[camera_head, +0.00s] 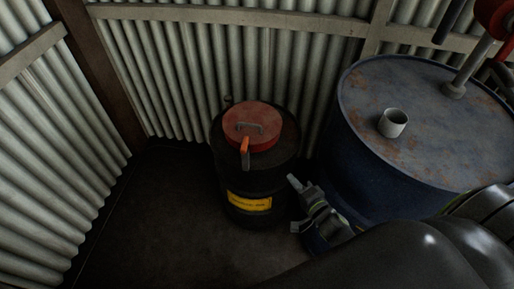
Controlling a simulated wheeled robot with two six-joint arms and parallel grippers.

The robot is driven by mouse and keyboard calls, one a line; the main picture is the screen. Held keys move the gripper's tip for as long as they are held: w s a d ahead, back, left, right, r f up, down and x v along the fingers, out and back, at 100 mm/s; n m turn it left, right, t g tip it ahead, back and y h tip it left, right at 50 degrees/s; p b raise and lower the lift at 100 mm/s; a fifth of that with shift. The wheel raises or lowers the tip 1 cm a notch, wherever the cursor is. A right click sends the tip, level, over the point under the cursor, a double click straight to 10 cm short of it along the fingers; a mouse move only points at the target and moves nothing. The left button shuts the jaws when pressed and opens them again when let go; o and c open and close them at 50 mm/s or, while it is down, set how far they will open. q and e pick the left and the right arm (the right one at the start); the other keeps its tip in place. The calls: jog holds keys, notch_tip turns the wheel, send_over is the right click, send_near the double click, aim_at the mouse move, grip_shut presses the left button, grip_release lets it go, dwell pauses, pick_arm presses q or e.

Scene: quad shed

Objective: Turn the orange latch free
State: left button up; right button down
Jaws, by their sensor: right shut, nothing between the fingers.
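The orange latch (245,153) hangs at the front rim of a red round lid (262,122) with a grey handle. The lid sits on top of a black drum (235,183) with a yellow label (250,204). My right gripper (293,204) is shut and empty, low beside the drum's right side. It is apart from the latch, which is up and to the left of it. The latch's underside cannot be made out. My left gripper is not in view.
A large blue rusty drum (355,155) stands on the right, with a white cup (392,123) and a red-topped pump pipe (468,68) on its top. Corrugated walls (190,80) close in behind and left. The dark floor (165,215) left of the black drum is clear.

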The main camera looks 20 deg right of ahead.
notch_tip(320, 180, up, 6)
jog(key=w+a+m+t+y, duration=0.1)
jog(key=shift+w+a+y, duration=0.2)
jog(key=shift+a+y, duration=0.15)
jog(key=shift+y, duration=0.05)
jog(key=shift+f, duration=0.1)
jog(key=b, duration=0.2)
send_near(249, 139)
jog(key=w+d+f, duration=0.1)
jog(key=w+d, duration=0.2)
jog(key=w, duration=0.1)
jog(key=w+a, duration=0.1)
jog(key=a, duration=0.1)
jog(key=w+a, duration=0.1)
jog(key=shift+w+a, duration=0.1)
jog(key=shift+a, duration=0.3)
